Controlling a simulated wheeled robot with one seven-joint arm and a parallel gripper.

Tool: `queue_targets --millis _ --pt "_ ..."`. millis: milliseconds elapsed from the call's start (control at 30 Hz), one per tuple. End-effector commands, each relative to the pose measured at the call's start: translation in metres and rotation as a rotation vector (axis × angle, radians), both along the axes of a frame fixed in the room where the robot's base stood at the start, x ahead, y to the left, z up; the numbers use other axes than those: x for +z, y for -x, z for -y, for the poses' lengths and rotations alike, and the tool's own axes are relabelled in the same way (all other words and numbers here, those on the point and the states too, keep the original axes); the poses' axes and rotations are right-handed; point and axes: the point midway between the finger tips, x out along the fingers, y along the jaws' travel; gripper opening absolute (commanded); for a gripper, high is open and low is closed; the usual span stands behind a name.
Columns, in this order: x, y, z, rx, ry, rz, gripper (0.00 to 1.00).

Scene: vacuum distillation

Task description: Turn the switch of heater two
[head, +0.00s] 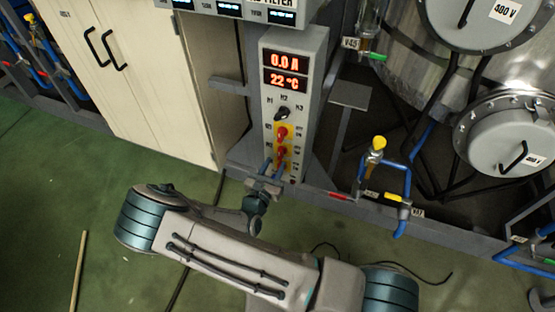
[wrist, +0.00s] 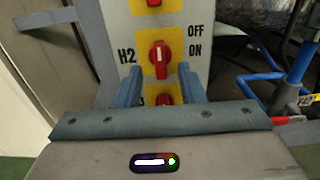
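The heater two switch (wrist: 160,60) is a red knob on a yellow plate, labelled H2 at its left and OFF and ON at its right. Its white mark stands about vertical in the wrist view. In the head view it is the red knob (head: 281,152) on the grey control box (head: 296,45). My gripper (wrist: 160,75) is open and empty, its two blue fingers pointing at the box, left and right of the line of knobs. The fingertips show just below the H2 knob; I cannot tell how far they are from the panel. My gripper (head: 275,164) also shows in the head view.
Another red knob (head: 282,132) sits above H2, and a third (wrist: 164,95) shows below it between my fingers. A black selector (head: 283,113) is higher up. A beige cabinet (head: 130,60) stands left; blue pipes with a yellow valve (head: 379,143) stand right.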

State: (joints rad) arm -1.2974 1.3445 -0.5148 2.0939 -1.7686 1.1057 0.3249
Motion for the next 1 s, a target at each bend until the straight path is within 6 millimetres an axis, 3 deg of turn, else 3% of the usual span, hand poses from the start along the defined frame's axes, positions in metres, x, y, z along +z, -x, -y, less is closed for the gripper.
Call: queue_targets --millis 233,600,733,1000 --pt "0.000 -0.028 0.011 -0.001 0.000 0.000 0.35" --pt "0.000 -0.033 0.012 -0.001 0.000 -0.001 0.35" --pt "0.000 -0.033 0.012 -0.001 0.000 -0.001 0.00" --pt "0.000 -0.033 0.012 -0.001 -0.009 0.002 0.00"
